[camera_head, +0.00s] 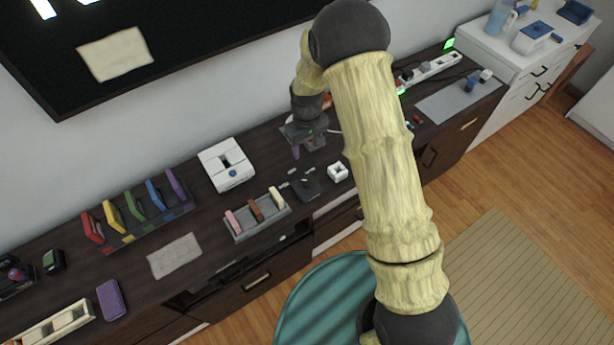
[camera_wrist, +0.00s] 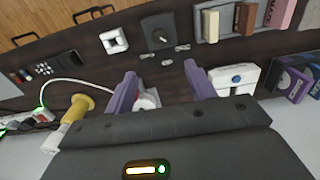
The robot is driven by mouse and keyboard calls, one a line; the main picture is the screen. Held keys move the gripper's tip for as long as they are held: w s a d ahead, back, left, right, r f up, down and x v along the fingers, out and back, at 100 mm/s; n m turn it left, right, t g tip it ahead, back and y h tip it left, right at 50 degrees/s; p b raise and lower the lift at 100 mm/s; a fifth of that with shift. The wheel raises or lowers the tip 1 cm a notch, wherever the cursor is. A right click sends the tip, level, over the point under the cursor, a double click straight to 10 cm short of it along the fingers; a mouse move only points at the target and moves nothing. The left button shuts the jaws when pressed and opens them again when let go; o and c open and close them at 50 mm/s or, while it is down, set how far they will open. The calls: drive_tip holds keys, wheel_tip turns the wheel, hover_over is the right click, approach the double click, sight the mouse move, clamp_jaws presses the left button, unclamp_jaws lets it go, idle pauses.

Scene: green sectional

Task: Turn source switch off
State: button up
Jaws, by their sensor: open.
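No part is clearly labelled as the source switch. A white power strip (camera_head: 440,64) with plugs and green lights lies at the back right of the long dark cabinet. Its end also shows at the left of the wrist view (camera_wrist: 12,124). My gripper (camera_head: 308,150) is over the cabinet, partly behind my arm. In the wrist view my gripper (camera_wrist: 160,82) has its two purple fingers apart, with nothing held. A small white item with a red part (camera_wrist: 147,100) shows beside the left finger, partly hidden by the gripper; a white cable runs toward it.
A black square plate with a knob (camera_head: 307,185) and a small white square block (camera_head: 337,172) lie near the front edge. A white box (camera_head: 227,164) and a grey tray (camera_head: 257,222) with blocks stand to the left. A yellow cylinder (camera_wrist: 78,106) is near the strip.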

sight(307, 181)
drive_tip(key=shift+f, duration=0.2)
wheel_tip(307, 181, down, 17)
drive_tip(key=p, duration=0.5)
idle(0.4)
drive_tip(key=c, duration=1)
